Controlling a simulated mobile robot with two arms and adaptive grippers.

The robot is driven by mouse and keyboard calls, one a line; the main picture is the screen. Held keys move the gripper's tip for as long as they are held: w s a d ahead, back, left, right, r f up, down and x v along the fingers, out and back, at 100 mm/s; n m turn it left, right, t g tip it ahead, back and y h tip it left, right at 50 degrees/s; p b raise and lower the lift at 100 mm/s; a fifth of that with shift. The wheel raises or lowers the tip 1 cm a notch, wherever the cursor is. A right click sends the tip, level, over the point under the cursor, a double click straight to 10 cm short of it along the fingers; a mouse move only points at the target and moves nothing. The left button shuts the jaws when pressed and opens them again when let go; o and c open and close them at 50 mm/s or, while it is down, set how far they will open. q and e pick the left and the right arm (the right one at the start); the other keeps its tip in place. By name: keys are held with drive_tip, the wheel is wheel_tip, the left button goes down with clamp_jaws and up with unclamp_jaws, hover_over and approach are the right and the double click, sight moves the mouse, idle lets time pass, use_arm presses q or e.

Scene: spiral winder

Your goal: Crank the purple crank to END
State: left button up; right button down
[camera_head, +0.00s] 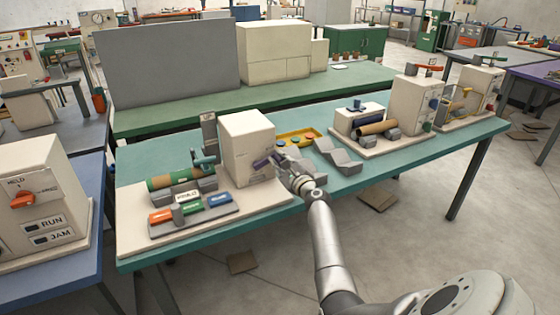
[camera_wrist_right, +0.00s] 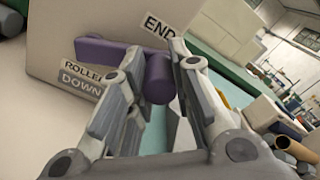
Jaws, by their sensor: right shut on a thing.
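The purple crank (camera_head: 262,163) is on the front face of a cream box (camera_head: 246,138) on the teal table. In the right wrist view its purple arm (camera_wrist_right: 105,52) lies across the panel, and its handle (camera_wrist_right: 158,80) sits between my fingers. An END label (camera_wrist_right: 159,27) is above and right of the crank arm, close to the handle end. A ROLLER DOWN label (camera_wrist_right: 84,78) is below the arm, partly covered by a finger. My right gripper (camera_head: 280,166) is shut on the crank handle. My left gripper is out of view.
Left of the box are a green-brown roll (camera_head: 180,178) and a rack of coloured pieces (camera_head: 193,208). To the right are a yellow tray (camera_head: 300,137) and a grey cradle (camera_head: 337,157). Another cream machine (camera_head: 414,104) stands farther right.

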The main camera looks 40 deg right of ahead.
drive_tip(key=c, duration=1.3)
unclamp_jaws()
drive_tip(key=v, duration=1.2)
drive_tip(key=shift+f, duration=0.1)
drive_tip(key=shift+c, duration=0.2)
